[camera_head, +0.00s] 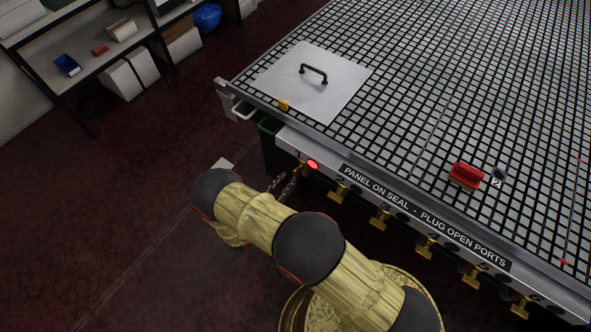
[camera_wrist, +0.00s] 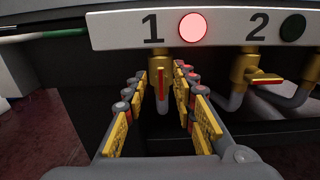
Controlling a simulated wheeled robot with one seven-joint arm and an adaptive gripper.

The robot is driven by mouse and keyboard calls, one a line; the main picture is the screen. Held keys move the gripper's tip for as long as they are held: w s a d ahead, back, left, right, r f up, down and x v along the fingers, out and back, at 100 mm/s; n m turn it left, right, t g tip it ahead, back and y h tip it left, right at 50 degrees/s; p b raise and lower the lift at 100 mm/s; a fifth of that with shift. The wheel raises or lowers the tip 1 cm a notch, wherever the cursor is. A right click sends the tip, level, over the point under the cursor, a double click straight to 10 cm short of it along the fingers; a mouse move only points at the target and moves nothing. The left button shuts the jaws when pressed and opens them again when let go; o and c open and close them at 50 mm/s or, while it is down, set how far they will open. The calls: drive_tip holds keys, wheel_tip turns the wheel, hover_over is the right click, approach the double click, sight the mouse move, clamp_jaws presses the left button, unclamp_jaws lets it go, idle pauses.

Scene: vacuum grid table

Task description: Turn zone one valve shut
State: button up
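The zone one valve (camera_wrist: 160,68) is a brass valve under the label "1" in the wrist view. Its narrow red handle (camera_wrist: 162,84) points down, in line with the grey pipe below. The lamp (camera_wrist: 192,27) beside the "1" glows red and also shows lit in the head view (camera_head: 313,164). My gripper (camera_wrist: 161,80) is open, with its yellow-padded fingers on either side of the handle. A gap shows on both sides; whether a fingertip touches is unclear. In the head view my gripper (camera_head: 283,184) is at the table's front, and the valve is hidden.
The zone two valve (camera_wrist: 251,68) is close on the right, its red handle pointing sideways and its lamp (camera_wrist: 292,27) dark. Several more brass valves (camera_head: 380,216) line the table front. A panel with a black handle (camera_head: 345,95) and a red block (camera_head: 466,175) lie on the grid table.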

sight(294, 172)
drive_tip(key=x, duration=0.6)
drive_tip(key=shift+w+d+b, duration=0.15)
drive_tip(key=shift+w+b, duration=0.05)
drive_tip(key=shift+b, duration=0.2)
drive_tip(key=shift+c, duration=1)
clamp_jaws()
